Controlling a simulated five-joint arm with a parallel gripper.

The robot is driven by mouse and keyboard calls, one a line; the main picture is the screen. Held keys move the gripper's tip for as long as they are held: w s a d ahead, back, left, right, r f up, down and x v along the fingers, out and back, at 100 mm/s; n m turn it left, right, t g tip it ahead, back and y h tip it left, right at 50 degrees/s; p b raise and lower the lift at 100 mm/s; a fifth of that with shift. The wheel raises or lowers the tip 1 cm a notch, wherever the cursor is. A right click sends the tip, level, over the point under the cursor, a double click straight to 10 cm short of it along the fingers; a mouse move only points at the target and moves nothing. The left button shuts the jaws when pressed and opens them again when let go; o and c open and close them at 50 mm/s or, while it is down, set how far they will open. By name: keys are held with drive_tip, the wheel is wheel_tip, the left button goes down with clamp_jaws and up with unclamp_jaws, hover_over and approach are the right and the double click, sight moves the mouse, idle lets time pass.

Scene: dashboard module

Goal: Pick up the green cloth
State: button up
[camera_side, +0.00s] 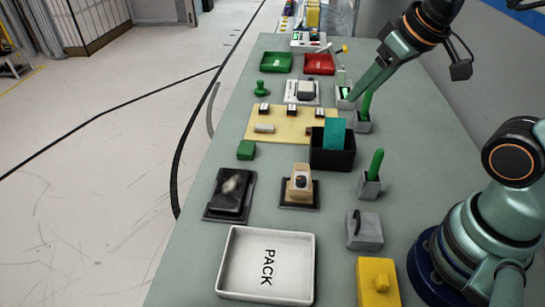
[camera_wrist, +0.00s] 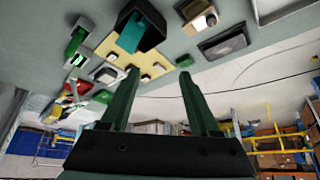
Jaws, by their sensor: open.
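A flat teal-green sheet, the thing here that looks most like the green cloth (camera_side: 335,132), stands upright in an open black box (camera_side: 331,157) right of the table's middle. Its lower part is hidden by the box. The cloth also shows in the wrist view (camera_wrist: 131,34), inside the black box (camera_wrist: 150,16). My gripper (camera_side: 353,97) is beyond the box in the side view, above the table's far right part. The wrist view shows its two dark green fingers (camera_wrist: 159,73) spread apart with nothing between them.
Grey holders with green handles (camera_side: 369,176) stand right of the box. A beige board with small parts (camera_side: 290,112) lies left of it. A green block (camera_side: 246,150), a black pad (camera_side: 230,193) and a white PACK tray (camera_side: 266,228) are nearer. Green and red trays (camera_side: 319,64) lie farther back.

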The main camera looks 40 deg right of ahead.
drive_tip(key=shift+o, duration=1.4)
